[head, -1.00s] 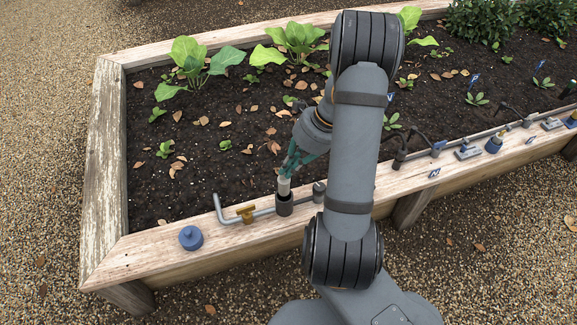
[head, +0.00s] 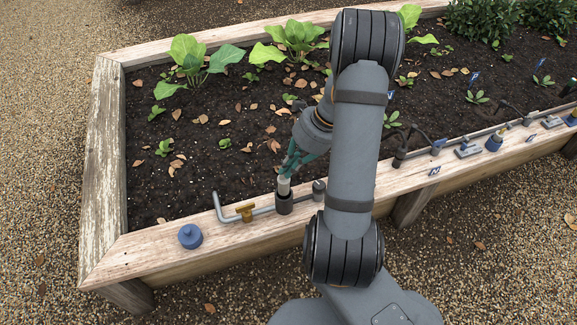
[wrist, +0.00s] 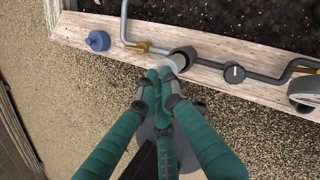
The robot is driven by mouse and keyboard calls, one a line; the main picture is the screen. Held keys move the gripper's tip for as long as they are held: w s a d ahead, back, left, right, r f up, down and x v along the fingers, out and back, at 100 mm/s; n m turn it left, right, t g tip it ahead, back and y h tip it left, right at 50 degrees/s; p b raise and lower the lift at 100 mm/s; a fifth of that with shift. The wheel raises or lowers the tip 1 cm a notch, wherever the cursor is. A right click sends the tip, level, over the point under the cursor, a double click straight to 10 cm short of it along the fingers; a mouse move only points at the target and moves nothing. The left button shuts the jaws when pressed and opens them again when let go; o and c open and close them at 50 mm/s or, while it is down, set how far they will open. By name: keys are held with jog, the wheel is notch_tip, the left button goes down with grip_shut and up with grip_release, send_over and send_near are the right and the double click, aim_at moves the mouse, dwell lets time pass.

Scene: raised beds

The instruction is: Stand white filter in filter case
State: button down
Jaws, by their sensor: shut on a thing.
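The white filter (head: 284,186) stands roughly upright at the mouth of the dark filter case (head: 284,205), its lower end hidden by the case wall. In the wrist view the white filter (wrist: 177,63) shows at the fingertips, by the open round top of the filter case (wrist: 186,54). My gripper (head: 289,172), with green fingers, is shut on the filter's upper part from above; its fingertips also show in the wrist view (wrist: 163,74). How deep the filter sits in the case cannot be told.
A blue cap (head: 190,236) lies on the wooden bed rim (head: 150,250) left of the case. A grey pipe with a brass valve (head: 245,212) joins the case on the left. A grey capped fitting (head: 319,190) stands close on its right. Leafy plants (head: 190,62) grow in the soil behind.

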aim_at(288, 185)
jog(key=shift+f+b, duration=3.65)
jog(key=shift+f, duration=0.65)
jog(key=c, duration=1.9)
grip_release()
jog(key=shift+o, duration=0.5)
jog(key=o, duration=0.4)
jog(key=shift+r, duration=0.1)
notch_tip(288, 185, up, 7)
jog(key=p, duration=0.6)
jog(key=shift+p, duration=0.35)
